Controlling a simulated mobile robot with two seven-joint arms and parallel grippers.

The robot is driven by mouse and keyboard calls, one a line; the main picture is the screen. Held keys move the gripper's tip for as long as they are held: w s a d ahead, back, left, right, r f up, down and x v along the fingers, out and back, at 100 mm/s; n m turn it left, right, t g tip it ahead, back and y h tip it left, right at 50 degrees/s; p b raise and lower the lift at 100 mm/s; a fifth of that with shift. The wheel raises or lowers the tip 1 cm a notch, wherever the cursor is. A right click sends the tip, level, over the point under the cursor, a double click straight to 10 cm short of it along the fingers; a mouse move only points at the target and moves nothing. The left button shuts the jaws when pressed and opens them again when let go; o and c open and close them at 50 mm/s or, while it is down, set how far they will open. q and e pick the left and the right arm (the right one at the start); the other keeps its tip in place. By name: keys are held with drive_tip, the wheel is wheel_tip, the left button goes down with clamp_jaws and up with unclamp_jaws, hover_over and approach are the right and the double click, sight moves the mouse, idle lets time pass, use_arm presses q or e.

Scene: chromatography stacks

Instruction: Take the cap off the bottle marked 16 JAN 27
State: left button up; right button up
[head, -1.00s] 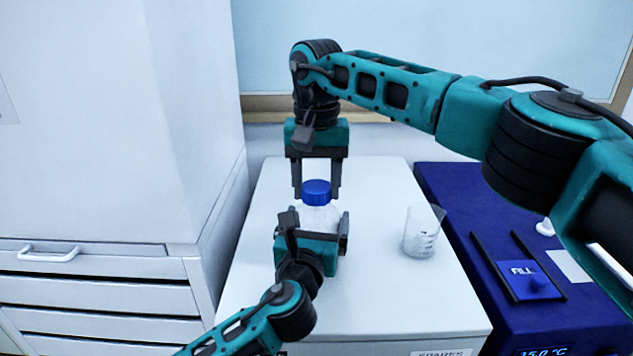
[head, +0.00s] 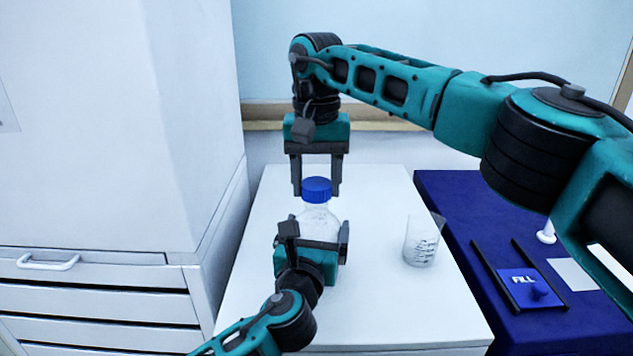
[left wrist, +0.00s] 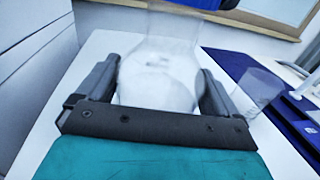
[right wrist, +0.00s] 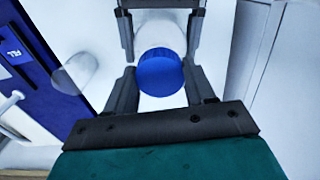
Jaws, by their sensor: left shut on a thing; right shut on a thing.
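A clear, whitish bottle (head: 318,222) stands upright over the white table; its date marking is not legible. A blue cap (head: 316,189) is at the top of its neck. I cannot tell whether cap and neck still touch. My left gripper (head: 316,234) is shut on the bottle's body, which shows between its fingers in the left wrist view (left wrist: 158,82). My right gripper (head: 316,186) points down from above and is shut on the cap, with a finger on each side. The cap also shows in the right wrist view (right wrist: 160,75).
A clear beaker (head: 421,242) stands on the white table (head: 375,310) to the right of the bottle. Further right is a blue unit (head: 440,200) with a FILL plate (head: 517,281). Grey-white drawers (head: 95,272) stand on the left.

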sight(316, 183)
drive_tip(key=shift+r, duration=2.05)
use_arm(q)
drive_tip(key=o, duration=1.7)
